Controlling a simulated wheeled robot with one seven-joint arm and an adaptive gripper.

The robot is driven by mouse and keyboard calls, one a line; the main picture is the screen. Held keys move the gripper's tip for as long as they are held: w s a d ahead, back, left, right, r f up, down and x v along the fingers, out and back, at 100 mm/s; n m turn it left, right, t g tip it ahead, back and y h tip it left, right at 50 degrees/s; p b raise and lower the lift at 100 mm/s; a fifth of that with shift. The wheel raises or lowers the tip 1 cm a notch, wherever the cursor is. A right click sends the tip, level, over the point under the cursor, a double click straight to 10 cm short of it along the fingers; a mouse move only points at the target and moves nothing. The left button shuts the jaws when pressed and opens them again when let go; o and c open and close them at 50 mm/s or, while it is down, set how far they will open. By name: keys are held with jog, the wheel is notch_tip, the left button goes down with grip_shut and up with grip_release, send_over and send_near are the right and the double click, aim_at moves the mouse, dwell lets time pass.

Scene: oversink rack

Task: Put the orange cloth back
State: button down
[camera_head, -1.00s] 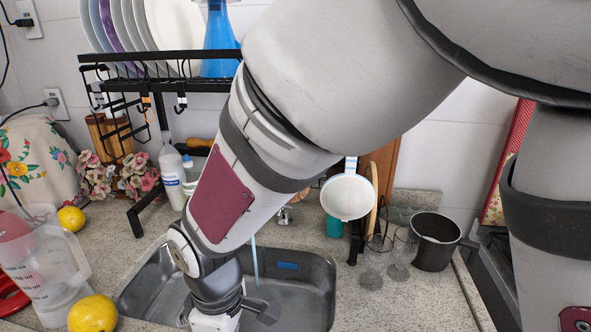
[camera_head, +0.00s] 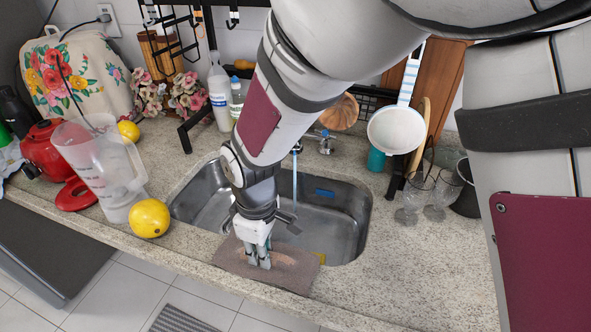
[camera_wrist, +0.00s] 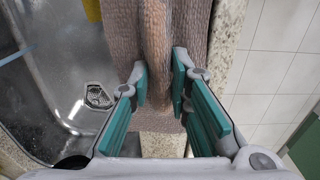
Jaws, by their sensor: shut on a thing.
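The rest of the cloth lies spread to both sides.
The steel sink (camera_head: 345,215) is behind the cloth, with a running tap (camera_head: 322,142) and a yellow item (camera_head: 319,258) at its near edge. Wine glasses (camera_head: 437,190) stand right. The right front counter is clear.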

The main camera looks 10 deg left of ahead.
jog(key=shift+f, duration=0.45)
jog(key=c, duration=1.5)
grip_release()
notch_tip(320, 180, up, 12)
jog(key=w+d+r+m, duration=0.35)
jog(key=d+r, duration=0.25)
jog(key=d, duration=0.3)
jog(key=s+d+r+m+t, duration=0.1)
jog(key=s+d+m, duration=0.3)
jog(key=d, duration=0.4)
jog(key=s+d+r+m+t, duration=0.2)
jog(key=s+d+m, duration=0.2)
jog(key=d, duration=0.5)
jog(key=s+d+r+m+t, duration=0.1)
jog(key=s+d+m, duration=0.3)
jog(key=d, duration=0.5)
jog(key=shift+r+m, duration=0.85)
